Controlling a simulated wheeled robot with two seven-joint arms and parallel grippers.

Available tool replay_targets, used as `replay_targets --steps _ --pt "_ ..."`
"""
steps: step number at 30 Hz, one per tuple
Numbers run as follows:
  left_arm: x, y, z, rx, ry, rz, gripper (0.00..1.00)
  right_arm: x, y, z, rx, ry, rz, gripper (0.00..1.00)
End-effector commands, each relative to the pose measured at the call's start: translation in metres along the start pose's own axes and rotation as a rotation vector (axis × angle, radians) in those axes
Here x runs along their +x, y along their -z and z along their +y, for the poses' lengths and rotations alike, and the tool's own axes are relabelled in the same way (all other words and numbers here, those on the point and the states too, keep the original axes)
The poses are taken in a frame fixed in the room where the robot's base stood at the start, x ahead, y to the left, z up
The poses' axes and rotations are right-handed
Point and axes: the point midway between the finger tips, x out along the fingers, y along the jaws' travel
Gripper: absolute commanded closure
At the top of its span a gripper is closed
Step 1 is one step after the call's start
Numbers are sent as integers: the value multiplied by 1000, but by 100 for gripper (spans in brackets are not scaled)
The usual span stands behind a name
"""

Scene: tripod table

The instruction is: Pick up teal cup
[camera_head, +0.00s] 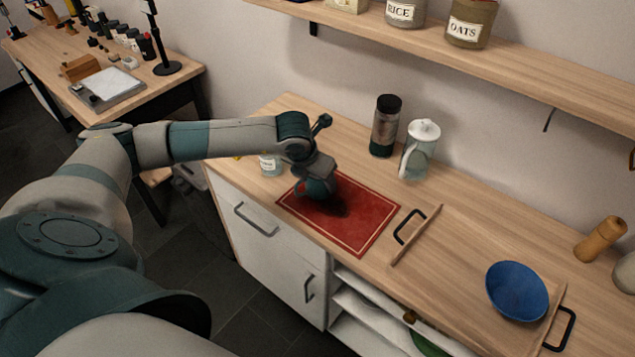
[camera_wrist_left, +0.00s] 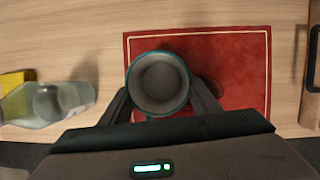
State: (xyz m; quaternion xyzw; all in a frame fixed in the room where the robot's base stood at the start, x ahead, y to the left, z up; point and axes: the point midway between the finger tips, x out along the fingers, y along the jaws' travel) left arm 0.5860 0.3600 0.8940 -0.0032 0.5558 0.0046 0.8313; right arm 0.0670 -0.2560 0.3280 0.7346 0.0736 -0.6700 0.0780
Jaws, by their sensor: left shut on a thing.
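The teal cup (camera_wrist_left: 158,82) shows from above in the left wrist view, with a teal rim and a grey inside. My left gripper (camera_wrist_left: 162,104) is shut on it, one finger on each side. In the head view the cup (camera_head: 318,187) is partly hidden under my left gripper (camera_head: 313,176). It is over the left part of the red mat (camera_head: 358,222), with a dark shadow beside it. I cannot tell whether its base touches the mat. My right gripper is not in view.
A glass jar (camera_head: 270,164) stands left of the mat. A dark-lidded bottle (camera_head: 386,125) and a white-lidded pitcher (camera_head: 420,148) stand behind it. To the right, a wooden tray (camera_head: 455,262) bears a blue bowl (camera_head: 517,291). A wall shelf (camera_head: 520,68) hangs above the counter.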

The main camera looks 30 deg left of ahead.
Motion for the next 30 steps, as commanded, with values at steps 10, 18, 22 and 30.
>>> replay_targets --steps 10,18,22,30 --pt "-6 -4 0 0 0 -3 73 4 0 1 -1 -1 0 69" --pt "-34 -16 0 1 0 -6 73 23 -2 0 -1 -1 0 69" --pt "-43 -29 -23 4 6 -6 73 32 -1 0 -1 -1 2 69" --pt "-62 -54 -63 3 5 -5 73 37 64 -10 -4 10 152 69"
